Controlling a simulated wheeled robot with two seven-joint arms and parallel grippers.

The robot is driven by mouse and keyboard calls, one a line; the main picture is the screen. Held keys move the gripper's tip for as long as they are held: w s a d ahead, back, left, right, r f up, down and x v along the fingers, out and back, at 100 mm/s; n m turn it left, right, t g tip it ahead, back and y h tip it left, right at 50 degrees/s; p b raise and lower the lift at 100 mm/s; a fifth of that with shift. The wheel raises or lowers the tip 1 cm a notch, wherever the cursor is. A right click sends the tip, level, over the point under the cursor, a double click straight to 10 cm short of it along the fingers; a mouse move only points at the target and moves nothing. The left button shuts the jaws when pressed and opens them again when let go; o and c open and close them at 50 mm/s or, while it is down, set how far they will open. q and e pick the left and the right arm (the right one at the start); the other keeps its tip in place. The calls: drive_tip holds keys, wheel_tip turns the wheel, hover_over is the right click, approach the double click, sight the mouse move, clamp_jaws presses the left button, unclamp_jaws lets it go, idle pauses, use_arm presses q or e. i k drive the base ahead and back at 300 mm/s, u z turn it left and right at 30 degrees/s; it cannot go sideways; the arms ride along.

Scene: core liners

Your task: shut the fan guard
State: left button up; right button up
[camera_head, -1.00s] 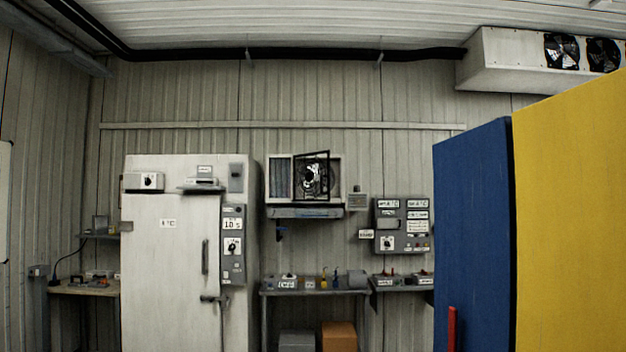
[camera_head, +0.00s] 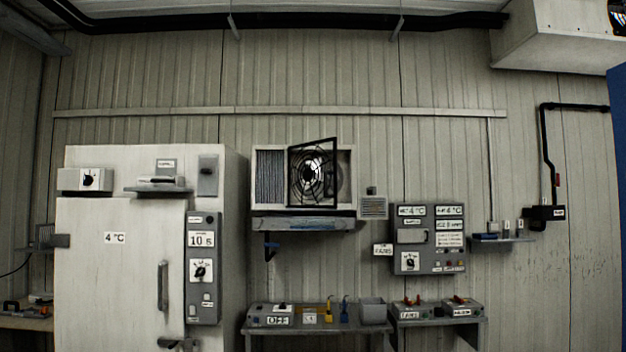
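The fan guard (camera_head: 313,172) is a dark square frame with round wire rings, on the wall-mounted fan unit (camera_head: 268,178) in the middle of the view. It stands swung out at an angle from the unit, so it is open. Part of the fan opening shows to the right of it. Neither of my grippers shows in the head view.
A white cabinet (camera_head: 130,260) stands at the left. A grey bench (camera_head: 265,325) with small tools is below the fan unit, with a labelled control panel (camera_head: 429,239) to its right. A blue panel (camera_head: 616,150) edges the far right.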

sight(308, 173)
drive_tip(key=i, duration=1.4)
drive_tip(key=u, duration=0.1)
